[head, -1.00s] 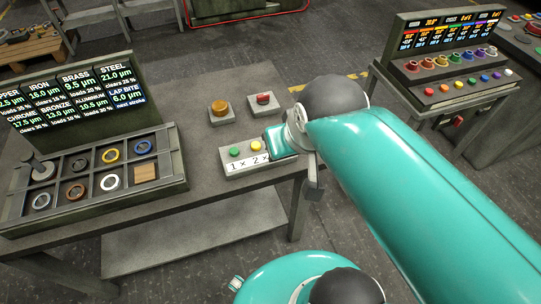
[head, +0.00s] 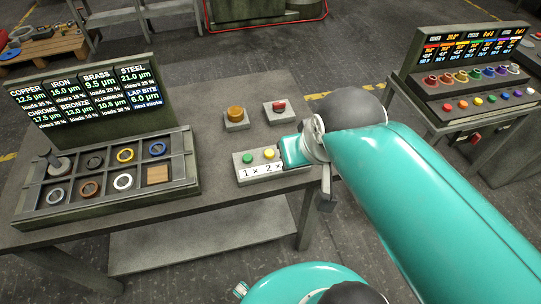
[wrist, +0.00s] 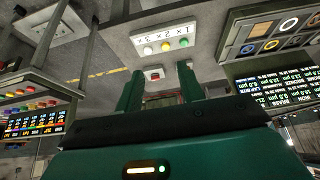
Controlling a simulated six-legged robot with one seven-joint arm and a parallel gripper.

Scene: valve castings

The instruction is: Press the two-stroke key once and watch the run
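The grey key box (head: 243,178) sits near the front edge of the table, with a "1× 2×" label. Its green key (head: 247,158) and yellow key (head: 269,153) show; my gripper (head: 293,152) hides its right end. In the wrist view the label (wrist: 165,35) reads 1×, 2×, 3×, and the yellow key (wrist: 166,47) sits over 2×, between a green key (wrist: 184,43) and a pale key (wrist: 148,50). My gripper (wrist: 158,75) has its two teal fingers apart, with nothing between them. The run screen (head: 85,95) lists metals with micron figures.
Behind the key box stand an orange knob (head: 235,113) and a red button (head: 279,106) on grey blocks. A ring tray (head: 108,205) lies at the left. A second console (head: 470,80) with coloured knobs stands at the right.

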